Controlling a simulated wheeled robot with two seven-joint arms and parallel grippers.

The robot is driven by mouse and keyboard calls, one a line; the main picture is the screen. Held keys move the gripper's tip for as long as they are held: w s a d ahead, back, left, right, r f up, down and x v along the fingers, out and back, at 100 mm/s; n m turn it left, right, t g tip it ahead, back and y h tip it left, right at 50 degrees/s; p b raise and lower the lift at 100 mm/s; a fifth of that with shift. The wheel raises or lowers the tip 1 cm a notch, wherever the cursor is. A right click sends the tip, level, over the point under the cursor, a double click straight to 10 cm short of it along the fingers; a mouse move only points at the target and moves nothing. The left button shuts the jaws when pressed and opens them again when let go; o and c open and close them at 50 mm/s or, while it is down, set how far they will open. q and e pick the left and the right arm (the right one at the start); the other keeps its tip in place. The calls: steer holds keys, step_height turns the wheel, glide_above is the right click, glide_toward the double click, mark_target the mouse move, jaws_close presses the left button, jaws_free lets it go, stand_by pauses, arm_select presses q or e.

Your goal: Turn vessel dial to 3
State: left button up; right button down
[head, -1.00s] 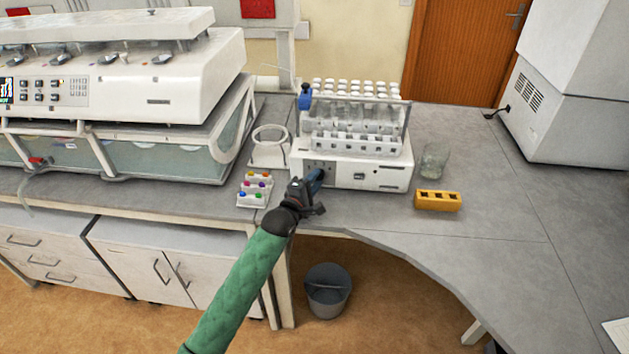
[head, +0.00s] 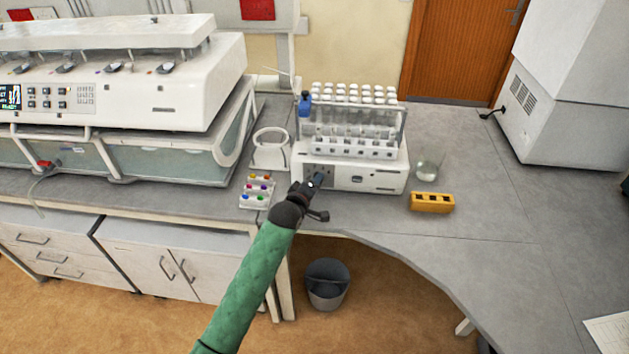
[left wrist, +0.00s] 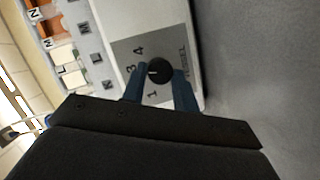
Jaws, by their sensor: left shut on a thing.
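The vessel dial (left wrist: 159,70) is a round black knob with a pale mark, on a grey panel with printed numbers and the word VESSEL. In the left wrist view, its mark points left in the picture; 1, 3 and 4 are readable, and a 2 is not visible. My left gripper (left wrist: 158,79) is shut on the dial, one blue finger on each side. In the head view, my left gripper (head: 317,181) is at the front left of the white device (head: 375,179) and hides the dial. My right gripper is not in view.
A rack of white-capped vials (head: 355,97) stands on the device. A yellow block (head: 432,203) and a glass beaker (head: 428,170) are to its right. A tray with coloured pieces (head: 255,201) and a white ring stand (head: 270,157) are to its left.

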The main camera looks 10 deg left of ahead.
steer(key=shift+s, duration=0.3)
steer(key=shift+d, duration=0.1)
arm_select(q)
steer(key=o, duration=1)
steer(key=shift+s, duration=0.1)
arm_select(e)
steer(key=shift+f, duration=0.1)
arm_select(q)
steer(key=shift+s+a, duration=0.1)
steer(key=shift+s, duration=0.15)
steer(key=b+v, duration=0.3)
steer(key=v, duration=0.2)
steer(key=shift+s+a, duration=0.1)
steer(key=shift+s, duration=0.25)
steer(key=shift+s+a+r, duration=0.2)
steer(key=shift+s+r, duration=0.15)
steer(key=shift+s, duration=0.25)
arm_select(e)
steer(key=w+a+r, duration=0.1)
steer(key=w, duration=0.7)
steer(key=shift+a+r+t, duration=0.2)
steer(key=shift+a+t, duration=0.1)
